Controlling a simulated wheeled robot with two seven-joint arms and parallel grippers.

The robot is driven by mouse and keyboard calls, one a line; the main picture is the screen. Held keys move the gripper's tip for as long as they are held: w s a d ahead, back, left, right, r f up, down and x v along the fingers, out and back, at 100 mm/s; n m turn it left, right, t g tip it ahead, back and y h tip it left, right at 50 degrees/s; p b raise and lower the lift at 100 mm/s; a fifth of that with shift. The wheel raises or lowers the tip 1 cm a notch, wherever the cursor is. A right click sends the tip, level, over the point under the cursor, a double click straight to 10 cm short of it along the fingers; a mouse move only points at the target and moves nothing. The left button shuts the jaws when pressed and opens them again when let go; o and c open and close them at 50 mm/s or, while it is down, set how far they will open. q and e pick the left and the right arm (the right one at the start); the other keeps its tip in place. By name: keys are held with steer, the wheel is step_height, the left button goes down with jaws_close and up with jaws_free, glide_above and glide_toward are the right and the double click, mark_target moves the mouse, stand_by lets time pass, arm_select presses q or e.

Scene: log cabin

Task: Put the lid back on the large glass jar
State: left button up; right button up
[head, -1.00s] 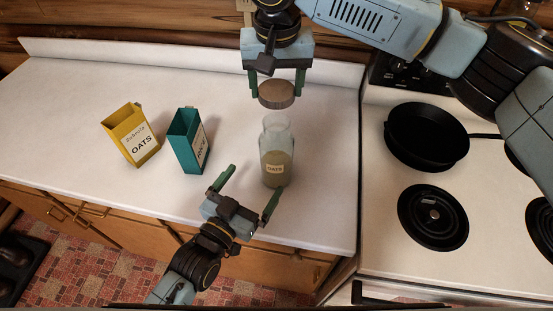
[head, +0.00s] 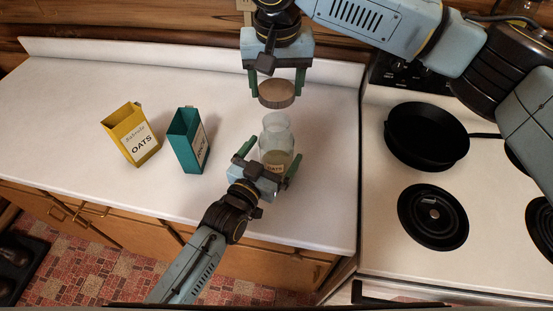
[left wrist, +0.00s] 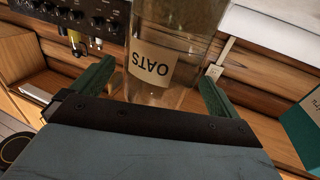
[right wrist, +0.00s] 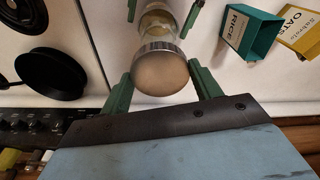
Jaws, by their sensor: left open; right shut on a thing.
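The large glass jar (head: 277,135) stands upright on the counter, open at the top, partly filled and labelled OATS. In the left wrist view the jar (left wrist: 165,65) is between the fingers. My left gripper (head: 268,162) is open, its fingers on either side of the jar's lower body. My right gripper (head: 276,88) is shut on the round brown lid (head: 277,94) and holds it above and behind the jar's mouth. In the right wrist view the lid (right wrist: 161,72) covers part of the jar behind it.
A yellow OATS box (head: 131,134) and a teal RICE box (head: 187,140) stand open on the white counter (head: 70,110), left of the jar. The stove (head: 385,245) with a black pan (head: 426,137) is at the right. The counter's left part is clear.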

arm_select(q)
steer(key=shift+x, duration=1.25)
steer(key=c, duration=1.5)
steer(key=shift+o, duration=0.2)
arm_select(e)
steer(key=shift+f, duration=2.55)
